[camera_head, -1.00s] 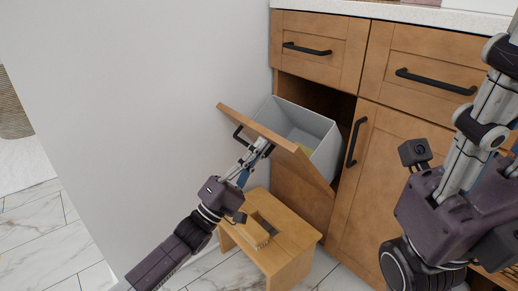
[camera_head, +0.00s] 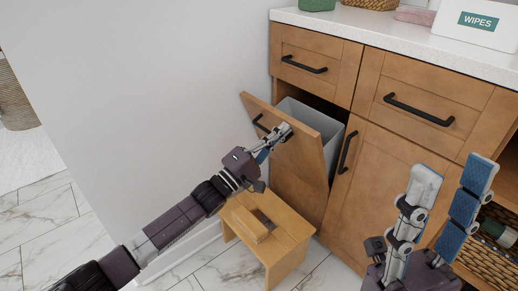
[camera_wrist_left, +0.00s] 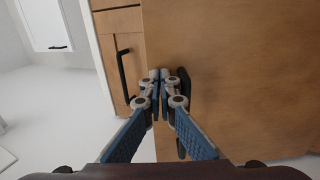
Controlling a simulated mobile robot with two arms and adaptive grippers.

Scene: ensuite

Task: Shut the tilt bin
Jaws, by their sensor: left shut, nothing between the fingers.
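The tilt bin's wooden front (camera_head: 296,139) leans out from the cabinet, partly open, with a grey bin (camera_head: 312,116) behind it. Its black bar handle (camera_head: 262,124) is near the top of the front. My left gripper (camera_head: 287,130) is shut and empty, with its fingertips against or very close to the outer face of the front, right of the handle. In the left wrist view my left gripper (camera_wrist_left: 161,78) has the wood panel (camera_wrist_left: 240,70) filling the right side. My right gripper (camera_head: 440,195) is open and empty, raised at the lower right.
A wooden step stool (camera_head: 285,238) stands on the floor below the bin front. A cabinet door (camera_head: 375,185) and drawers (camera_head: 430,92) are to the right. The counter above holds a wipes box (camera_head: 480,22). The white wall is close on the left.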

